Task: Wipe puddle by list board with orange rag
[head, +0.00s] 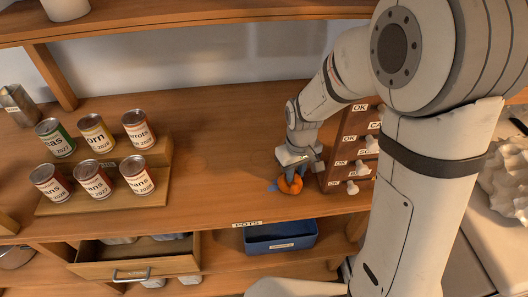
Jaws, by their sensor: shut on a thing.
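My gripper (293,172) is shut on the orange rag (290,185), low at the wooden counter, just left of the list board. The rag is a small bunched orange lump, and it looks to be on or very near the counter top. A small blue patch (273,186) shows at the rag's left edge; I cannot tell whether it is the puddle. The list board (332,150) is a brown upright panel with white labels reading OK and several white pegs. My arm hides part of its right side.
Several labelled cans (94,133) stand on a stepped wooden rack (60,207) at left. A drawer (130,262) is open below the counter. A blue bin (281,238) sits on the lower shelf. The counter between rack and rag is clear.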

